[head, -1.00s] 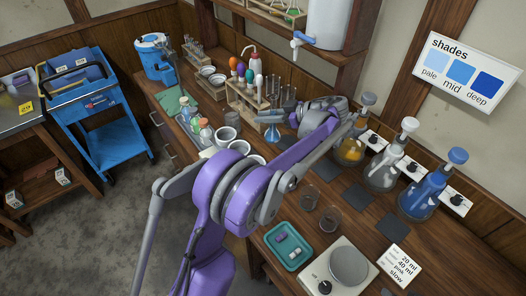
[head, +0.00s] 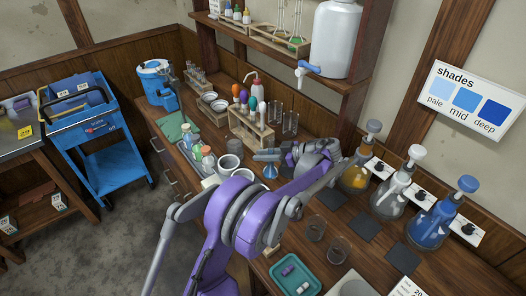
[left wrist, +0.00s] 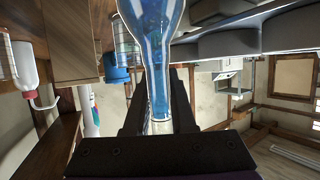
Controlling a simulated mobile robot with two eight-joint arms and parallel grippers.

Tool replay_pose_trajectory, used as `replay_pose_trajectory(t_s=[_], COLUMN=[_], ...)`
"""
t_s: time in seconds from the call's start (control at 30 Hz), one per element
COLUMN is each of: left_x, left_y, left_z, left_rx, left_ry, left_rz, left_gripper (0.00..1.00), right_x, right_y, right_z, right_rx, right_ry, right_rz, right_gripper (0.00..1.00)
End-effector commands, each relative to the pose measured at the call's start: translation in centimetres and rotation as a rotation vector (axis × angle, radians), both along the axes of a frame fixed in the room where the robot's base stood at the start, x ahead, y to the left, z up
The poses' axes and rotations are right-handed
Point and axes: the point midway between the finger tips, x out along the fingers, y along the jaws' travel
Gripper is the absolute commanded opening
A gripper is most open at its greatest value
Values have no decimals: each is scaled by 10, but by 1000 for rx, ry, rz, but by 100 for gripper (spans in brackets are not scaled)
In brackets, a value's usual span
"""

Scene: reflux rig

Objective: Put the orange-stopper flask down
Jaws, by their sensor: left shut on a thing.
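My left gripper (head: 268,156) is shut on the neck of a small glass flask with blue liquid (head: 270,171), beside the wooden rack of coloured bulbs. The blue flask (left wrist: 157,50) fills the middle of the left wrist view, its neck between the two dark fingers (left wrist: 160,122). I see no orange stopper on it; its mouth is partly hidden by the gripper. My forearm hides the bench just below and right, so I cannot tell whether its base touches the bench. My right gripper is not in view.
The wooden rack (head: 244,134) stands close left of the held flask, with glass tubes (head: 290,124) behind.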

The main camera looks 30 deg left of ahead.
Motion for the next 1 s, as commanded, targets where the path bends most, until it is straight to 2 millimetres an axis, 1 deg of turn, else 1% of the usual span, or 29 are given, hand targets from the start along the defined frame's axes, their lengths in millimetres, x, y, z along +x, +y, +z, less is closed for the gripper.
replay_pose_trajectory(t_s=[0.3,0.73,0.77,0.8,0.87,0.9,0.93,1.0], left_x=[0,0,0,0,0,0,0,0], left_y=[0,0,0,0,0,0,0,0], left_z=[-33,-38,-38,-38,-37,-37,-37,-37], left_rx=[0,0,0,0,0,0,0,0], left_ry=[0,0,0,0,0,0,0,0], left_rz=[0,0,0,0,0,0,0,0], left_gripper=[0,0,25,32,43,50,53,53], right_x=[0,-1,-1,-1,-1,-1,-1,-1], right_y=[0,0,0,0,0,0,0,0], right_z=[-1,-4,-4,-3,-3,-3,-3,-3], right_rx=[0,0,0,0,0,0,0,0], right_ry=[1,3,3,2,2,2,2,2], right_rz=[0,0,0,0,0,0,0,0], right_gripper=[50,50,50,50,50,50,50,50])
